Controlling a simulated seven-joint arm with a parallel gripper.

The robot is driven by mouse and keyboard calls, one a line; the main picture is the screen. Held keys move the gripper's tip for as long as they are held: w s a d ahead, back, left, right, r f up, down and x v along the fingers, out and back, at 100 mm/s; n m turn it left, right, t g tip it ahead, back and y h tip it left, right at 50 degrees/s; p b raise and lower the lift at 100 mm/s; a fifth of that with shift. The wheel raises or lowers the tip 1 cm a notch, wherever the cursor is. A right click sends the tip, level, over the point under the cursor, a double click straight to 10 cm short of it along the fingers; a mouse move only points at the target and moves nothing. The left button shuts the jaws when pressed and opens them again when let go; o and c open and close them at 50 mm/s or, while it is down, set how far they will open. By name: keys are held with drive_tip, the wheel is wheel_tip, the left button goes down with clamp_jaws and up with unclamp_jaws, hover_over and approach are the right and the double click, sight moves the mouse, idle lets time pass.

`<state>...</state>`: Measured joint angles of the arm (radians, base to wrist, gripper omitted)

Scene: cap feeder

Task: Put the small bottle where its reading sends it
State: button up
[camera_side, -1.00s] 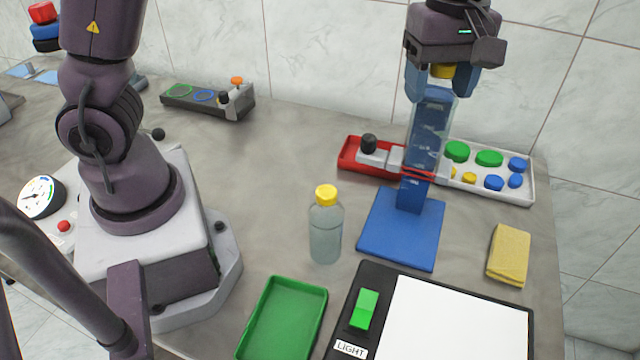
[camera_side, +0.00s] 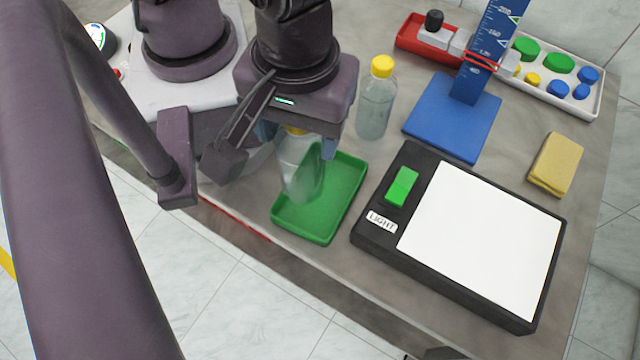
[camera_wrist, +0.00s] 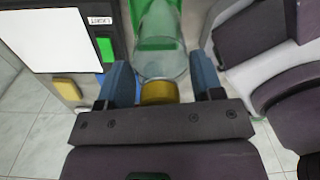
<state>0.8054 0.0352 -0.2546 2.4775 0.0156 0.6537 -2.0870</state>
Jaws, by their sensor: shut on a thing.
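My gripper (camera_side: 297,140) is shut on a clear bottle (camera_side: 300,175) with a yellow cap, held upright by its upper part. The held bottle also shows in the wrist view (camera_wrist: 162,50), between my gripper's fingers (camera_wrist: 163,82). It is over the left part of the green tray (camera_side: 345,205); I cannot tell whether its base touches the tray. A second clear bottle (camera_side: 375,105) with a yellow cap stands on the table behind the tray. A blue stand (camera_side: 453,118) carries an upright numbered scale (camera_side: 490,50) with a red band.
A black light panel (camera_side: 480,245) with a white face and green switch (camera_side: 402,186) lies right of the tray. A yellow sponge (camera_side: 556,163) lies farther right. Behind are a red tray (camera_side: 412,35) and a white tray (camera_side: 595,105) of green, blue and yellow caps. The table's front edge is close.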

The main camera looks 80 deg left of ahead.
sight(307, 172)
drive_tip(key=shift+w+d+f, duration=0.15)
drive_tip(key=shift+d+f, duration=0.05)
drive_tip(key=shift+f, duration=0.2)
drive_tip(key=shift+n, duration=0.3)
drive_tip(key=shift+f, duration=3.6)
drive_tip(key=o, duration=1.5)
drive_tip(key=shift+f, duration=0.1)
